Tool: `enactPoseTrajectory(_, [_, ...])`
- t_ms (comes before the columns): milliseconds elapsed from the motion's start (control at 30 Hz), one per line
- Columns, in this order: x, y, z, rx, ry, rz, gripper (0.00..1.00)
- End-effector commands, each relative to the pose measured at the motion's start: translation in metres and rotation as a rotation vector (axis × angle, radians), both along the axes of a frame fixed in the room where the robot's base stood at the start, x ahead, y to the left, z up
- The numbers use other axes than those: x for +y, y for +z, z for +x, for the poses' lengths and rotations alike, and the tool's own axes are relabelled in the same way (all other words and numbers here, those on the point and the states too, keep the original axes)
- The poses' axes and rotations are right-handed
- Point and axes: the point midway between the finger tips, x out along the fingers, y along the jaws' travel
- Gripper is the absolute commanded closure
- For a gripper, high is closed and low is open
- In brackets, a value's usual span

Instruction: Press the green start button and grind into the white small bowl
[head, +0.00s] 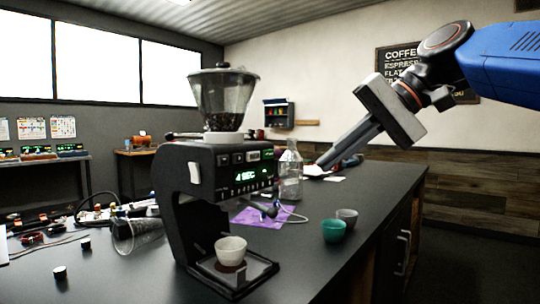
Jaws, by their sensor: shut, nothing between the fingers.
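The black grinder (215,180) stands on the dark counter with a clear hopper (222,98) on top. Its front panel has a lit green display (246,175) that seems to read "4 SEC", with small buttons around it. I cannot pick out a green start button among them. The white small bowl (231,250) stands upright on the grinder's drip tray (258,275), below the outlet area. Its inside is too small to judge. My gripper (322,166) is shut and empty, pointing down and left, in the air to the right of the grinder and apart from it.
A green cup (333,231) and a grey cup (347,216) stand right of the grinder. A clear bottle (290,174) and a purple cloth (262,215) are behind it. A tipped clear cup (136,235) and clutter lie left. The counter's front right is clear.

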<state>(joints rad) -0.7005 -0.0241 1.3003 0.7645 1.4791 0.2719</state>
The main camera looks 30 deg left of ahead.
Motion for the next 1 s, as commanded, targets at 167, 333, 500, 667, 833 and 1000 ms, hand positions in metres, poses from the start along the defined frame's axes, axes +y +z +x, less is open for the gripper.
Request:
enactPoseTrajectory(167, [0.008,0.006,-0.004,0.009,0.019,0.008,1.00])
enactPoseTrajectory(333, [0.008,0.005,-0.004,0.009,0.018,0.008,1.00])
enactPoseTrajectory(500, [0.010,0.005,-0.004,0.009,0.018,0.007,1.00])
enactPoseTrajectory(667, [0.021,0.005,-0.003,0.009,0.018,0.008,1.00])
enactPoseTrajectory(833, [0.041,0.005,-0.001,0.008,0.018,0.007,1.00])
enactPoseTrajectory(1000, [0.061,0.005,0.001,0.008,0.018,0.007,1.00])
